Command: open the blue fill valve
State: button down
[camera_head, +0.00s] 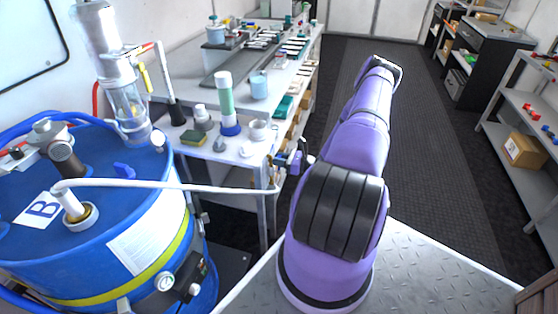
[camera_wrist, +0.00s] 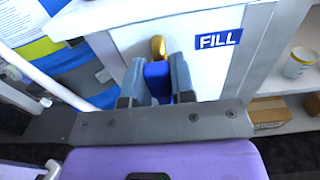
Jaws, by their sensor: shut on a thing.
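The fill valve shows in the wrist view as a blue handle (camera_wrist: 157,77) below a rounded brass part (camera_wrist: 157,47), on a pale panel. A blue sign (camera_wrist: 219,41) reading FILL is to its right. My gripper (camera_wrist: 157,62) has its two grey fingers on either side of the blue handle and is shut on it. In the head view my gripper (camera_head: 297,159) is at the near right end of the bench, beside the white hose. The valve is too small there to make out, and my gripper partly covers that spot.
A blue drum (camera_head: 130,240) marked B stands at the left, with a white hose (camera_head: 190,187) running from it toward the bench end. The bench (camera_head: 185,90) holds cups, bottles and tools. Shelves (camera_head: 510,125) stand at the right. The dark floor (camera_head: 430,150) between is clear.

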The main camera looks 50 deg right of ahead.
jog(key=c, duration=1)
grip_release()
jog(key=shift+o, duration=0.2)
jog(key=shift+s+d, duration=0.1)
jog(key=v, duration=1)
jog(key=shift+s+d, duration=0.15)
jog(key=shift+s, duration=0.15)
jog(key=shift+f, duration=0.1)
